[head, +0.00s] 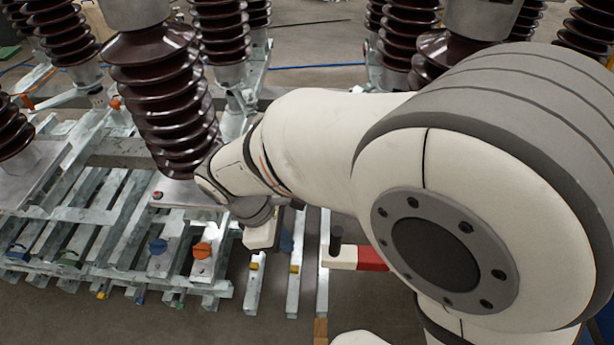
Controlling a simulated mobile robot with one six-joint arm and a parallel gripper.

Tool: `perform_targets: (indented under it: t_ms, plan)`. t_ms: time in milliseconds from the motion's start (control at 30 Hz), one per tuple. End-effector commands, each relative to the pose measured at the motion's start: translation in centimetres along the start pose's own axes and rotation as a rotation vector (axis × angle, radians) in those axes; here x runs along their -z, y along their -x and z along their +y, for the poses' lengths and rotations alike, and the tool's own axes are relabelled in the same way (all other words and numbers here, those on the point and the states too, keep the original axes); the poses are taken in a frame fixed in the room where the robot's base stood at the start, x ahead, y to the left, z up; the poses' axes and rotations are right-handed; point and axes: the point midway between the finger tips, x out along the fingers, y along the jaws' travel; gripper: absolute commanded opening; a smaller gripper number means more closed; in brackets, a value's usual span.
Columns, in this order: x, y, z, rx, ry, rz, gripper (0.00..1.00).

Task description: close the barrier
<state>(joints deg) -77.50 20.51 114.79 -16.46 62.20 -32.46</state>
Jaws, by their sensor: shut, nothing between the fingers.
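The barrier (342,260) shows as a short piece of a white and red bar low in the middle of the head view. A dark upright knob or post stands at its left part. Its right part is hidden behind my arm. My gripper (262,238) is at the end of my arm, left of the barrier and apart from it in the picture. It points down and is shut and empty; its fingertips are hard to make out. How far the barrier is from it in depth I cannot tell.
A brown ribbed insulator (160,90) stands close on the left of my wrist. Galvanised steel frames (120,215) with blue and orange knobs fill the left. More insulators stand behind. Bare grey floor (120,318) shows at the front left.

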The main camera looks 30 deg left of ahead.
Motion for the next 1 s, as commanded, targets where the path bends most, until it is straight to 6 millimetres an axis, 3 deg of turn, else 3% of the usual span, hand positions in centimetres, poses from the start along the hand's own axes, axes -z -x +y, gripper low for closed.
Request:
perform_targets:
  t_ms: [133, 400, 1000]
  plan:
    - [-0.3, -2.9, 0.0, 0.003, -0.002, -0.002, 0.0]
    - [-3.5, -3.8, 0.0, 0.001, -0.004, 0.001, 0.0]
    - [-4.3, -4.2, 0.1, -0.003, 0.004, 0.001, 0.0]
